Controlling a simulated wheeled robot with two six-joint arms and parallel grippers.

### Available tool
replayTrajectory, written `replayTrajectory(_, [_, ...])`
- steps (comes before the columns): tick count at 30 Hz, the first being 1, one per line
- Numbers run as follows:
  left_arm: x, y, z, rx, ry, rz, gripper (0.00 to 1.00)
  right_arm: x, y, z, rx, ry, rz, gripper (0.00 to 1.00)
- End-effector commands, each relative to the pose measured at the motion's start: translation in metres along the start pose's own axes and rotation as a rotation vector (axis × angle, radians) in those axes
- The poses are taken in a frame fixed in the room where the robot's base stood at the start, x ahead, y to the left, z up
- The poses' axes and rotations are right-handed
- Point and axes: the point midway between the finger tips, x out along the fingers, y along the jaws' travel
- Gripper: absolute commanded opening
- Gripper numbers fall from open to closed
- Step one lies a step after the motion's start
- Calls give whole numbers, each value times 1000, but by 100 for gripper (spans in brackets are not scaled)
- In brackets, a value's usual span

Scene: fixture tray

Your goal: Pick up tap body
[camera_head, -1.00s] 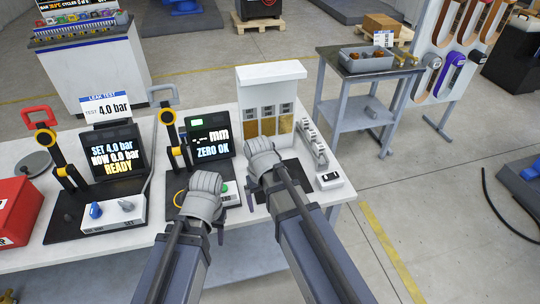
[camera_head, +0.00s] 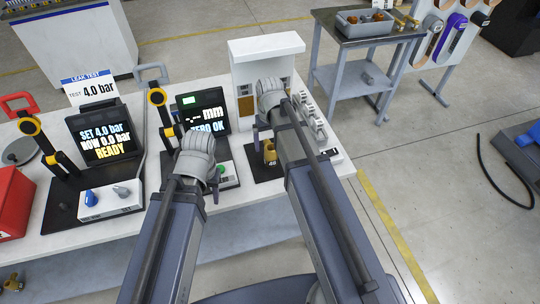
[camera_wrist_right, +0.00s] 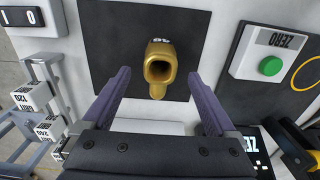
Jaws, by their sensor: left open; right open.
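The brass tap body (camera_head: 270,152) stands on a black mat on the white bench, partly hidden behind my right arm. In the right wrist view the tap body (camera_wrist_right: 160,66) shows its open end toward the camera, with a spout pointing down the picture. My right gripper (camera_wrist_right: 160,80) is open, with one purple finger on each side of the tap body and gaps on both sides. In the head view my right gripper (camera_head: 264,132) is mostly hidden by its wrist. My left gripper (camera_head: 199,178) looks open and empty in front of the gauge display.
The gauge display (camera_head: 204,118) and a box with a green button (camera_head: 222,175) stand left of the mat. The leak-test screen (camera_head: 104,140) is farther left. A white cabinet (camera_head: 262,48) stands behind the mat. A row of small white blocks (camera_head: 309,118) is to the right.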

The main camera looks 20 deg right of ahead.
Motion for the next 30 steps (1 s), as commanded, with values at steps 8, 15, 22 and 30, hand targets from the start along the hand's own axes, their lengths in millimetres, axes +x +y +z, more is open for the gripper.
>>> replayTrajectory(8, [8, 1, 0, 0, 0, 0, 50, 8, 0, 1, 0, 0, 0, 92])
replayTrajectory(15, [33, 3, -2, -1, 0, 0, 50, 33, 0, 6, 0, 0, 0, 92])
replayTrajectory(22, [56, 5, -3, -1, 0, 0, 50, 57, 1, 7, 0, 0, 0, 92])
replayTrajectory(30, [55, 5, -3, -1, 0, 0, 50, 55, 1, 7, 0, 0, 0, 92])
